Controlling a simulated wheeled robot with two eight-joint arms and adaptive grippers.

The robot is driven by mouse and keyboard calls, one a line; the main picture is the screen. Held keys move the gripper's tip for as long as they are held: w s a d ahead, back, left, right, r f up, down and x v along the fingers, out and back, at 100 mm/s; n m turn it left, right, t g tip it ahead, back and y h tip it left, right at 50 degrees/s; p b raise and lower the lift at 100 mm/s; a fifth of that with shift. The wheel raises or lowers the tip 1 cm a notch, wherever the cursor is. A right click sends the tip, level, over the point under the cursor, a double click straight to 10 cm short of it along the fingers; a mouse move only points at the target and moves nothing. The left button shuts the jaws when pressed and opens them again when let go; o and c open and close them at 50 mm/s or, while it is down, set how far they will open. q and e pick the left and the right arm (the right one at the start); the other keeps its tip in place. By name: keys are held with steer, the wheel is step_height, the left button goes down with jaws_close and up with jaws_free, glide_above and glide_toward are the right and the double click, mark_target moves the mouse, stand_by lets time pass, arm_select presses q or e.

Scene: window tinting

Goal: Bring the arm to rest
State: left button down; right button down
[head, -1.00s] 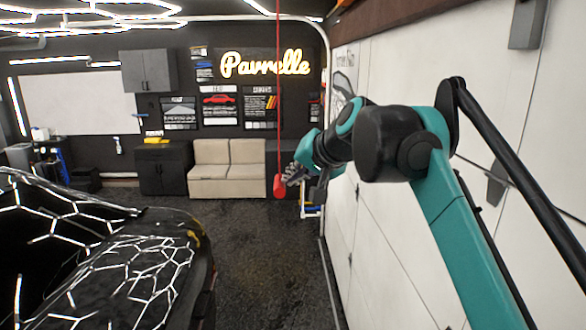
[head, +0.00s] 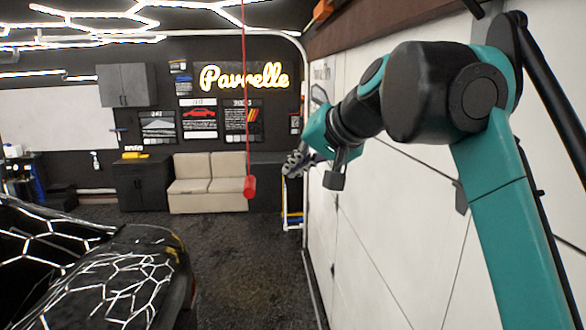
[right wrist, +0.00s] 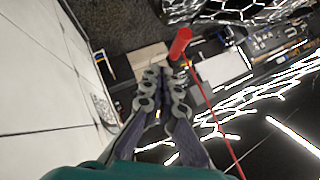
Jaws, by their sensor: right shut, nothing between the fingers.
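My right arm, teal and black, comes in from the right in the head view and reaches along the white panelled wall. Its gripper (head: 292,163) is raised in the air, shut and empty. The right wrist view shows the gripper (right wrist: 164,76) with its grey fingers close together and nothing held. A red handle (head: 249,187) hangs on a red cord just left of the gripper in the head view, apart from it. The handle also shows beyond the fingertips in the right wrist view (right wrist: 181,43). My left gripper is not in view.
A shiny black car (head: 120,280) stands at the lower left. The white panelled wall (head: 400,230) runs close along the right. A beige sofa (head: 207,184) and a black cabinet (head: 140,185) stand at the back. The dark floor (head: 235,260) between car and wall is clear.

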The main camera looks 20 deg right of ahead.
steer(key=s+a+f+n+g+b, duration=0.15)
steer(key=f+b, duration=0.95)
steer(key=f, duration=1.2)
steer(key=s+a+f+n+g+b, duration=0.1)
steer(key=s+a+f+n+b, duration=0.15)
steer(key=f+b, duration=1.45)
steer(key=s+f+b, duration=0.3)
steer(key=s+f, duration=0.1)
steer(key=f, duration=1.1)
steer(key=s+f+n+h+b, duration=0.1)
steer(key=s+f+b, duration=0.2)
steer(key=f, duration=1.2)
steer(key=s+f+n+g+h+b, duration=0.1)
steer(key=s+f+b, duration=0.3)
steer(key=f, duration=1.2)
steer(key=shift+s+a, duration=0.25)
steer(key=shift+s, duration=0.2)
